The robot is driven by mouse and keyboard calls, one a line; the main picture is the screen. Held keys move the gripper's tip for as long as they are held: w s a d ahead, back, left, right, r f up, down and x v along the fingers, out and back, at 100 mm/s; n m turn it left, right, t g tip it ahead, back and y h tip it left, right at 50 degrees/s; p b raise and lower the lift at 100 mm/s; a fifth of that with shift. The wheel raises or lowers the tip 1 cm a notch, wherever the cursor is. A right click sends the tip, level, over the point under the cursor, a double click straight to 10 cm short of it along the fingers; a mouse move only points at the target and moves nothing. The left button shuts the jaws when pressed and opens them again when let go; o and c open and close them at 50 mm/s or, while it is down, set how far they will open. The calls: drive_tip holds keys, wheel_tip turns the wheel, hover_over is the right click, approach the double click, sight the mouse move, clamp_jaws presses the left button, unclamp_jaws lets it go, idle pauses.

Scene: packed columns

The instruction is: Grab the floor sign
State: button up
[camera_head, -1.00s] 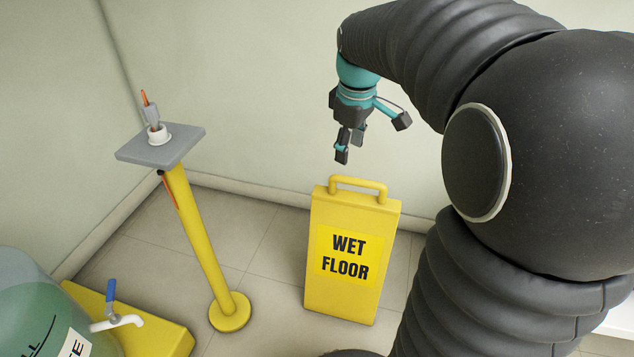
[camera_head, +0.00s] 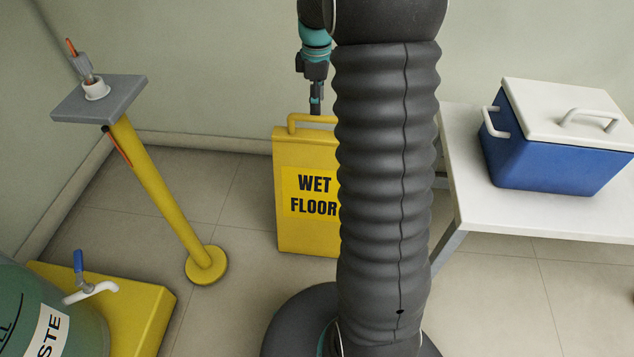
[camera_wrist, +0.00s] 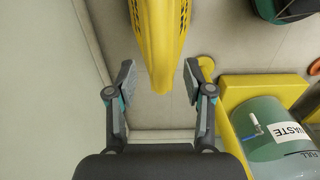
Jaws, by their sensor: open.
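The yellow floor sign (camera_head: 303,222) stands upright on the tiles, with "WET FLOOR" in black on its front and a loop handle on top. My arm hides its right side in the head view. My gripper (camera_head: 316,104) is right at the handle, pointing down, partly hidden by my arm. In the wrist view the sign (camera_wrist: 156,38) appears from above as a narrow yellow wedge. The open fingers of my gripper (camera_wrist: 159,86) lie on either side of its near end, with visible gaps; no contact shows.
A yellow post (camera_head: 150,185) with a grey top plate stands left of the sign. A green waste drum (camera_head: 28,315) sits on a yellow base at lower left. A white table (camera_head: 480,195) with a blue cooler (camera_head: 555,160) is at right. A wall is close behind.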

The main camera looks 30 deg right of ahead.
sight(317, 118)
drive_tip(key=shift+f, duration=3.3)
drive_tip(key=shift+w+r, duration=0.1)
clamp_jaws()
